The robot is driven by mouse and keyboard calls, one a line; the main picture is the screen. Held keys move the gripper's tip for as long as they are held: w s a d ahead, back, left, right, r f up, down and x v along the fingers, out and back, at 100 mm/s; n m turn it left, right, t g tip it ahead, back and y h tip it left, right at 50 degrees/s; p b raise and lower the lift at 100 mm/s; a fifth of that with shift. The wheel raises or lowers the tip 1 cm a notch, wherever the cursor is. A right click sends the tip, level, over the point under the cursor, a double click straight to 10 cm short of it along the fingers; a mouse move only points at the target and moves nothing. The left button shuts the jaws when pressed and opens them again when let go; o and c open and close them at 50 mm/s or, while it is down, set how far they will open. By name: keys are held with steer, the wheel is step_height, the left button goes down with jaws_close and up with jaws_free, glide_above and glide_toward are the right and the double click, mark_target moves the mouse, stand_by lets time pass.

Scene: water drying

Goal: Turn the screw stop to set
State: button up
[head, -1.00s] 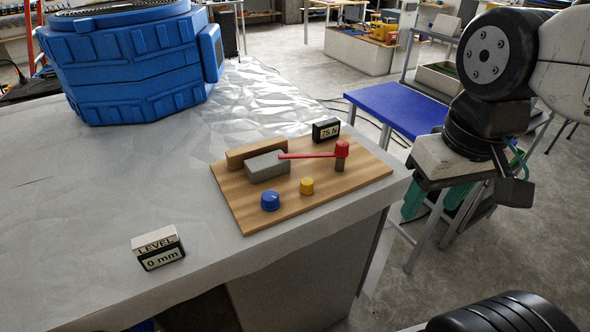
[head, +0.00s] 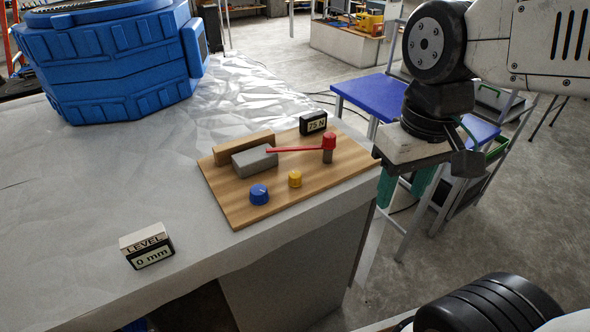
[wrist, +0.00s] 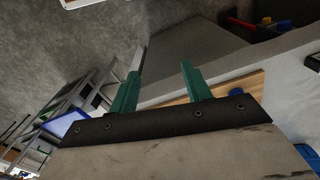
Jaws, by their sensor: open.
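A wooden board (head: 300,186) lies on the worktable near its right edge. It carries a blue knob (head: 259,194), a yellow knob (head: 295,179), a grey block (head: 254,161) against a wooden bar (head: 243,147), and a red lever (head: 296,149) with a red cap (head: 329,141) on a post. No label shows which of these is the screw stop. My gripper (head: 403,188) is open and empty, fingers down, right of the board and beyond the table edge. In the wrist view, my gripper's green fingers (wrist: 160,72) stand apart, with part of the board (wrist: 221,86) behind.
A display reading 75 N (head: 313,123) stands at the board's back. A LEVEL display reading 0 mm (head: 147,246) stands at front left. A large blue machine (head: 110,65) fills the back left. A blue-topped table (head: 368,96) stands behind my arm.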

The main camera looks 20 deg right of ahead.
mark_target(295, 174)
steer(key=w+a+f+n, duration=0.1)
steer(key=w+a+n, duration=0.2)
steer(key=w, duration=0.3)
steer(key=w+a+f+n, duration=0.1)
steer(key=w+a+n, duration=0.3)
steer(key=w+n, duration=0.2)
steer(key=w+a+f+n, duration=0.1)
steer(key=w+a+n, duration=0.3)
steer(key=w, duration=0.4)
steer(key=shift+w+f+n, duration=0.1)
steer(key=shift+w+n, duration=0.15)
steer(key=shift+n, duration=0.75)
steer(key=shift+f, duration=0.15)
step_height(295, 174, down, 8)
steer(key=shift+r, duration=0.25)
steer(key=c, duration=1)
